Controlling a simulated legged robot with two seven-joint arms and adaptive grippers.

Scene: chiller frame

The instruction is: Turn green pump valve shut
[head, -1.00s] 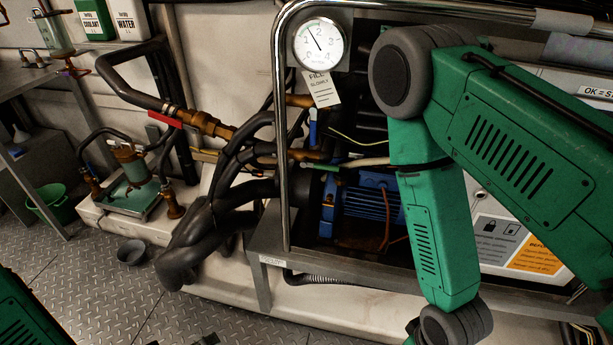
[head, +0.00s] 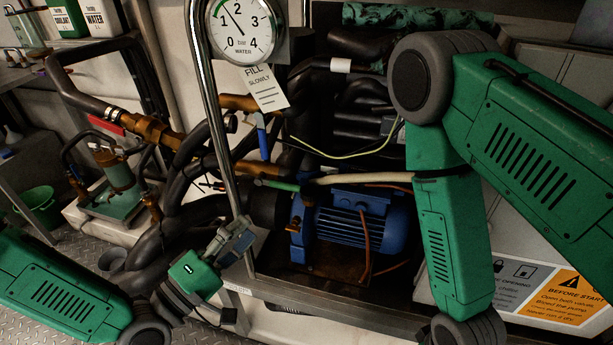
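The green valve handle (head: 277,185) is a short green lever above the left end of the blue pump motor (head: 360,225). It lies nearly level, roughly along the brass pipe (head: 262,168) just above it. My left gripper (head: 238,236) is below and left of the handle, in front of the frame's left post and apart from the handle. Its fingers are grey and bunched at this angle, so I cannot tell whether they are open. My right arm hangs down at the right, and its gripper is below the picture.
A chrome post (head: 215,120) stands left of the handle. A blue lever (head: 262,138) is above it and a red lever (head: 106,124) is far left. A gauge (head: 239,28) and paper tag (head: 264,88) hang above. Thick black hoses (head: 170,235) run at left.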

